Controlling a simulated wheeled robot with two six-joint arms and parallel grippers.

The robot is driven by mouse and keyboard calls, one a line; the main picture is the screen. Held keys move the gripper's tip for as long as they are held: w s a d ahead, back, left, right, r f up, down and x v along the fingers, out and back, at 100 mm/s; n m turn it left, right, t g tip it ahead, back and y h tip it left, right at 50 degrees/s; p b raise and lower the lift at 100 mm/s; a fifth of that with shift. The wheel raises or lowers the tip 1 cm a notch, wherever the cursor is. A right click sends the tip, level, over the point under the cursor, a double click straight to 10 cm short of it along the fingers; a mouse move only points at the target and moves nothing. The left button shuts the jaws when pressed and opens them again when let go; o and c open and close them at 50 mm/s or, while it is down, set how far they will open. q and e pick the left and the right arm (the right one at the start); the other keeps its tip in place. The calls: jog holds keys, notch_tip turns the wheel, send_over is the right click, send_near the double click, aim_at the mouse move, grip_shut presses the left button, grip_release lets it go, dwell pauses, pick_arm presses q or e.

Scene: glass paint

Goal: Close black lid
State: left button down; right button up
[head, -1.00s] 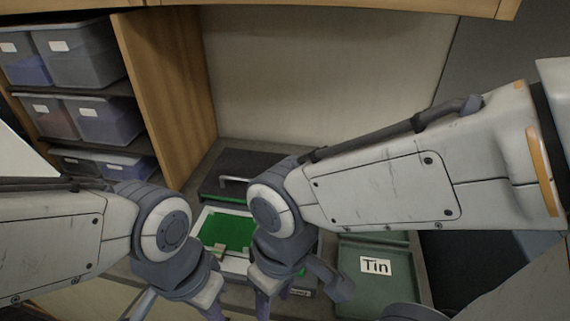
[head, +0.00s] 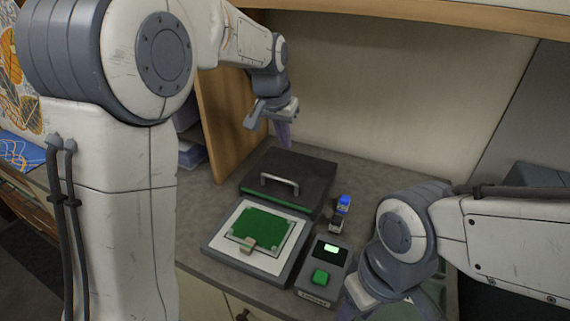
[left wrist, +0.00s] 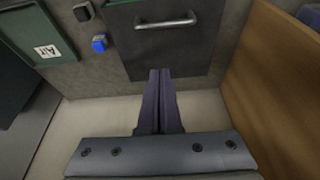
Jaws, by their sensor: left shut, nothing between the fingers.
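The black lid (head: 310,178) has a metal handle (head: 279,180) and stands raised behind a white-framed bed (head: 222,240) with a green board (head: 262,226). A green strip shows along the lid's front edge. My left gripper (head: 285,145) is shut and empty, above the lid's back edge near the wall. In the left wrist view the lid (left wrist: 180,52) fills the top middle, and the shut fingertips (left wrist: 160,72) overlap its edge in the picture; I cannot tell if they touch. My right gripper is cut off at the bottom of the head view; its fingertips are hidden.
A control box (head: 326,268) with a green button stands right of the bed. A small blue-topped object (head: 343,202) stands right of the lid. A wooden panel (head: 222,120) is left of the lid. A labelled green tray (left wrist: 62,52) shows in the left wrist view.

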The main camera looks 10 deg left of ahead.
pick_arm(q)
jog(key=w+a, duration=0.1)
jog(key=p, duration=0.3)
send_over(281, 187)
jog(key=w, duration=0.4)
jog(key=f, duration=0.8)
jog(key=shift+d+f, duration=0.3)
jog(key=shift+d, duration=0.05)
jog(key=shift+s+f, duration=0.25)
jog(key=shift+s+a+f+p, duration=0.15)
jog(key=shift+s+p, duration=0.1)
jog(key=shift+s, duration=0.3)
jog(key=shift+s+a+p, duration=0.1)
jog(key=shift+s+p, duration=0.15)
jog(key=shift+s, duration=0.3)
jog(key=shift+s+a+f, duration=0.1)
jog(key=shift+s+f, duration=0.15)
jog(key=shift+s, duration=0.3)
